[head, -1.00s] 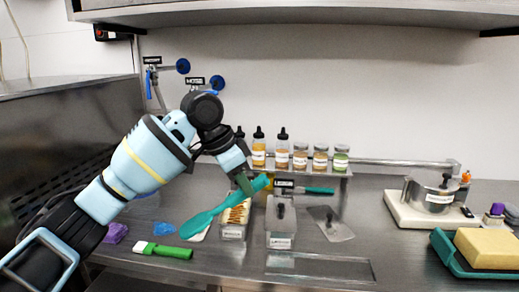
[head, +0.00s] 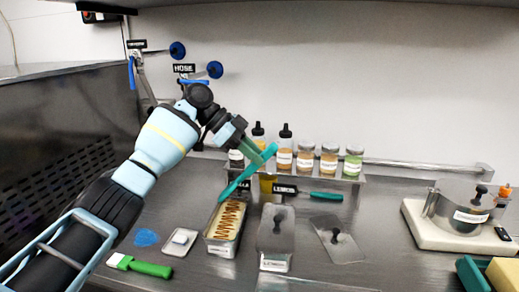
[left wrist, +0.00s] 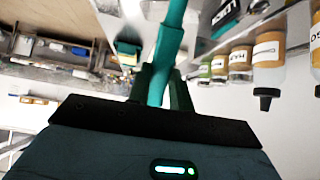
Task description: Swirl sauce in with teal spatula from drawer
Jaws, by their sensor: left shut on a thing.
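My left gripper (head: 262,155) is shut on the teal spatula (head: 236,186). The spatula slants down to the left, its lower end above the far end of an open metal pan. It also shows between the fingers in the left wrist view (left wrist: 165,55). The open pan (head: 222,251) holds a pale filling with a brown sauce zigzag (head: 228,220) on top. I cannot tell whether the spatula touches the filling. My right gripper is not in view.
A lidded pan labelled lemon (head: 275,240) stands right of the open pan. A loose lid (head: 337,240) lies further right. Bottles and jars (head: 305,158) line the shelf behind. A green-handled brush (head: 142,267) and a small white tray (head: 180,242) lie to the left.

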